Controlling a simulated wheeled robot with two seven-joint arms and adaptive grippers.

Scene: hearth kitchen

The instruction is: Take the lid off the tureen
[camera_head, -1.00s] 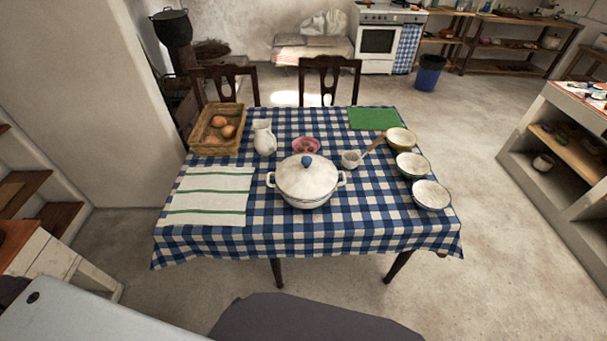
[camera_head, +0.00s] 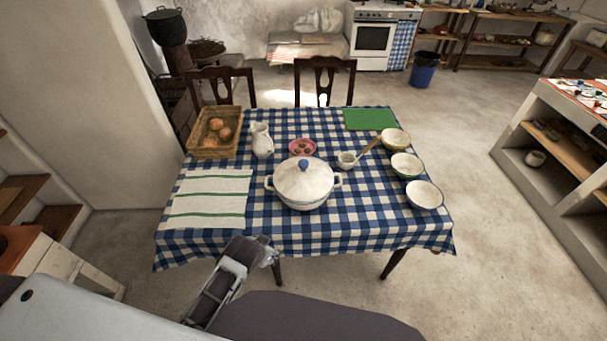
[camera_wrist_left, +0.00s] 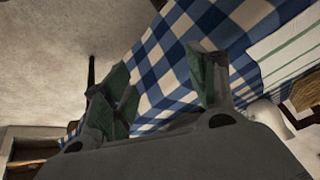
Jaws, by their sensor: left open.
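The white tureen (camera_head: 300,202) stands upright on the table, with two side handles and a blue rim line. Its white lid (camera_head: 290,182) sits on top, with a blue knob (camera_head: 303,165). My left gripper (camera_head: 272,257) is at the table's front edge, nearer to me and left of the tureen, well apart from it. In the left wrist view the left gripper (camera_wrist_left: 160,82) has its fingers spread, with only checked cloth between them. A pale rounded thing is partly hidden behind the gripper there; I cannot tell what it is. My right gripper is not in view.
A striped towel (camera_head: 208,200) lies left of the tureen. A basket (camera_head: 216,148) with several round brown items, a white jug (camera_head: 262,140), a pink dish (camera_head: 302,147) and a small pot (camera_head: 346,160) stand behind. Several bowls (camera_head: 424,195) line the right side.

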